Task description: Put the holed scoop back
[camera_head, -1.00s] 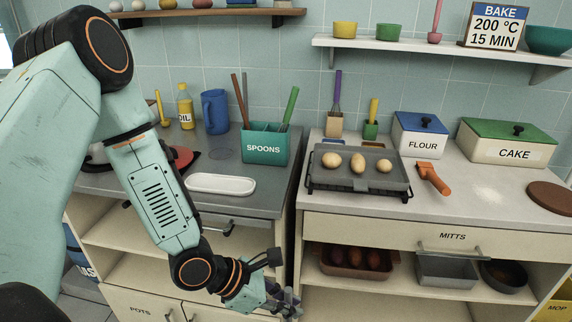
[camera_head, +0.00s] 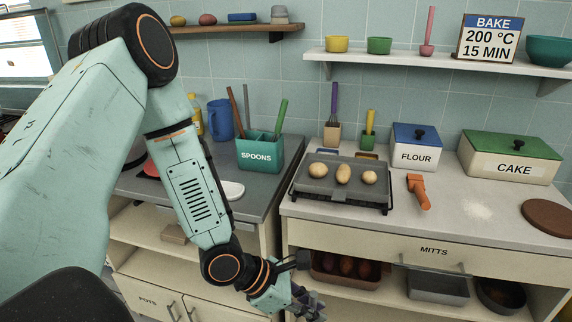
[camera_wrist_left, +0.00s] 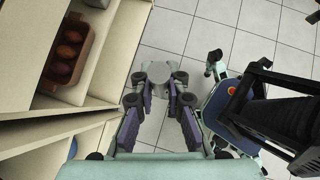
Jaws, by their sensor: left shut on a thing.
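My left gripper (camera_head: 300,302) is low in front of the cabinets, below counter height. In the left wrist view its fingers (camera_wrist_left: 160,88) close in around a small pale grey-green piece (camera_wrist_left: 159,72). I cannot make out holes or a handle on it, so I cannot tell from its shape whether it is the holed scoop. The teal SPOONS caddy (camera_head: 260,154) stands on the grey counter, up and left of the gripper. Brown, grey and green handles stick up from it. My right gripper is not in view.
The grey counter (camera_head: 226,207) and pale counter (camera_head: 470,211) meet with a narrow gap. A griddle (camera_head: 324,182) with several round items, an orange-handled tool (camera_head: 418,192), a FLOUR box (camera_head: 416,153) and a CAKE box (camera_head: 507,165) stand right. Open shelves lie below.

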